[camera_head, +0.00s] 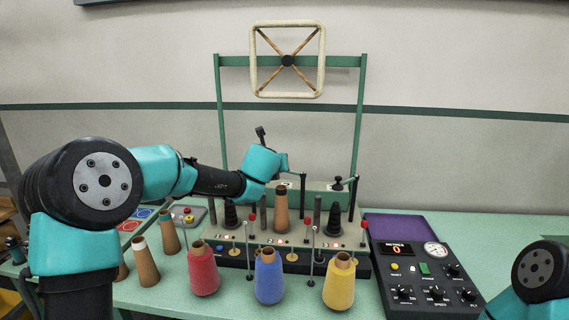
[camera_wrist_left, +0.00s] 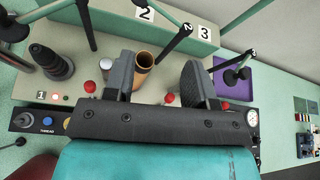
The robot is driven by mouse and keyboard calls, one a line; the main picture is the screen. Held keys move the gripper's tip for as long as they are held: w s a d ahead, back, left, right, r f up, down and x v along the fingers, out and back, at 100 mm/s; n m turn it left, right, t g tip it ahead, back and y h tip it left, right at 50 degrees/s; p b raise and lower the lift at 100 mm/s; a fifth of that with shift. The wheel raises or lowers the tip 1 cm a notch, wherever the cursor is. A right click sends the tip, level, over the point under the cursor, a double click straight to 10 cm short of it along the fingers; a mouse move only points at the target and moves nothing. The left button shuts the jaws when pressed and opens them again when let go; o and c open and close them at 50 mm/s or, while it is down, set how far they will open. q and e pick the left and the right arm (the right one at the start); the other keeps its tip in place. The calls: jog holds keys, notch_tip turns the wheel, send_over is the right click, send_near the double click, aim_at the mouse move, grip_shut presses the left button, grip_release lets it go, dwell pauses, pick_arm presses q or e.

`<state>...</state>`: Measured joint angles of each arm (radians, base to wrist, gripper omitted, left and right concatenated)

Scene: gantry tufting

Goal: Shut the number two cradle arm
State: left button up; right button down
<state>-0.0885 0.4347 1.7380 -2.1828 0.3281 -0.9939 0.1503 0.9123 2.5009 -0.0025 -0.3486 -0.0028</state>
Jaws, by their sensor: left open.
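The number two cradle arm is a green bar with a dark rod (camera_head: 303,186) at its end, marked 2. It stands right of the brown tube (camera_head: 281,210) on the middle station. In the left wrist view, that dark rod (camera_wrist_left: 174,44) is tilted, and the brown tube (camera_wrist_left: 144,62) shows between my fingers. My left gripper (camera_wrist_left: 158,82) is open and appears empty, its fingers on either side of the tube in the picture. In the head view, my left wrist hides the fingers. I cannot tell whether they touch anything. My right gripper is out of view.
The number three arm (camera_wrist_left: 240,64) stands to the right, and a black cone (camera_wrist_left: 50,62) is at station one. Red (camera_head: 203,270), blue (camera_head: 269,277) and yellow (camera_head: 339,283) yarn cones stand in front. A control box (camera_head: 425,270) sits at the right.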

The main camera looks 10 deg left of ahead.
pick_arm(q)
jog(key=a, duration=0.1)
jog(key=a+m, duration=0.1)
jog(key=a+r+m, duration=0.1)
jog(key=shift+w+t+y, duration=0.3)
jog(key=shift+w, duration=0.1)
jog(key=shift+w+f, duration=0.1)
jog(key=shift+f, duration=0.05)
jog(key=x, duration=1.7)
jog(key=shift+d+f, duration=0.1)
grip_shut()
